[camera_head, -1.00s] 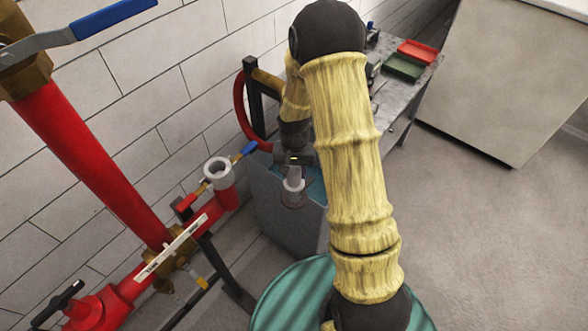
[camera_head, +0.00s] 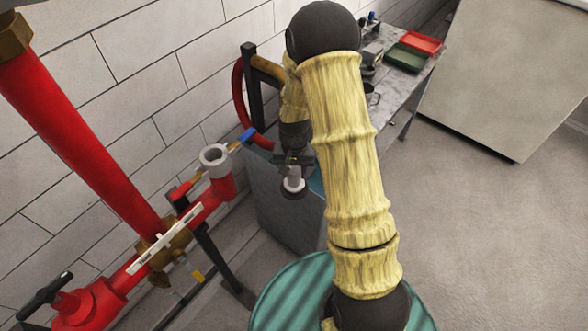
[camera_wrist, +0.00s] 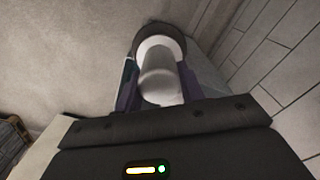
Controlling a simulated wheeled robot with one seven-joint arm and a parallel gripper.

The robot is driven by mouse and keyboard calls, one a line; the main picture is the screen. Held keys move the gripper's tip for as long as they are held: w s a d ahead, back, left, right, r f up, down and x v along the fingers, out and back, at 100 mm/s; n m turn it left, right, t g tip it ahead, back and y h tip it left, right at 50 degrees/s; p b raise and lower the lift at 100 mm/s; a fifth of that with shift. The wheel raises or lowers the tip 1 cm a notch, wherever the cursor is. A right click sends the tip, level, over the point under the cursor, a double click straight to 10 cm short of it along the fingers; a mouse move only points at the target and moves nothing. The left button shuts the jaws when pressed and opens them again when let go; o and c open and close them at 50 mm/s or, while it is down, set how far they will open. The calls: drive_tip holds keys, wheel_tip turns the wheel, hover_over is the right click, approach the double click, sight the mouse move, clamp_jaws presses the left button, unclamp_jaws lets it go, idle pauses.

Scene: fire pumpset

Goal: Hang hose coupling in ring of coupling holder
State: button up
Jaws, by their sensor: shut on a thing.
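My gripper (camera_head: 293,160) is shut on the hose coupling (camera_head: 294,184), a pale grey cylinder with a wider dark rim at its far end. In the head view the coupling hangs below the fingers, rim end down. In the wrist view the coupling (camera_wrist: 160,78) sits between the two fingers. A pale grey ring (camera_head: 214,156) tops the upright end of a red pipe, left of my gripper and apart from the coupling. I cannot tell whether this ring belongs to the coupling holder; no other holder ring shows clearly.
A grey-blue box-like tank (camera_head: 285,215) stands below my gripper. A blue-handled valve lever (camera_head: 248,135) and a red hose loop (camera_head: 238,95) are close by on the left. A metal table (camera_head: 405,85) with red and green trays stands behind. Open floor lies right.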

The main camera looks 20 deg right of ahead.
drive_tip(key=shift+f+b, duration=0.5)
drive_tip(key=shift+f, duration=0.3)
drive_tip(key=o, duration=1.4)
drive_tip(key=shift+c, duration=0.2)
wheel_tip(320, 180, up, 17)
drive_tip(key=b, duration=0.3)
drive_tip(key=shift+r, duration=0.2)
drive_tip(key=s+f+n+t, duration=0.2)
drive_tip(key=s+n, duration=0.1)
drive_tip(key=s, duration=1.1)
drive_tip(key=shift+s+n+t, duration=0.15)
drive_tip(key=shift+n+t, duration=0.15)
drive_tip(key=shift+n, duration=0.1)
